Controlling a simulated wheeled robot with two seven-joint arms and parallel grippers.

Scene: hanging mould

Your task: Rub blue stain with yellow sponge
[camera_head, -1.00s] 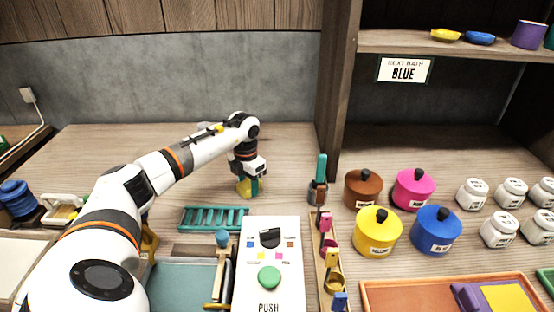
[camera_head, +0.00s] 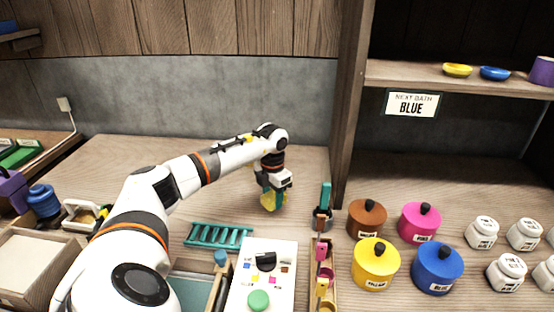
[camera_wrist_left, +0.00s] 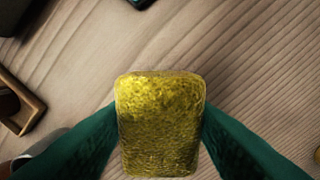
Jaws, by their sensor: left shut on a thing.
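The yellow sponge (camera_head: 268,203) is low over or on the bare wooden worktop, left of the wooden divider. I cannot tell whether it touches the wood. My left gripper (camera_head: 273,197) points down and is shut on it. In the left wrist view the sponge (camera_wrist_left: 160,125) sits between the two teal fingers and hides the wood under it. No blue stain can be made out for sure. A small dark thing with a blue edge (camera_wrist_left: 140,2) is cut off at the top of that view. My right gripper is not in view.
A teal rack (camera_head: 218,235) and a white button panel (camera_head: 263,278) lie in front of the sponge. A wooden divider (camera_head: 350,110) and a narrow rack of small tools (camera_head: 321,265) stand to its right. Lidded pots, including a blue one (camera_head: 437,266), stand beyond. The worktop behind is clear.

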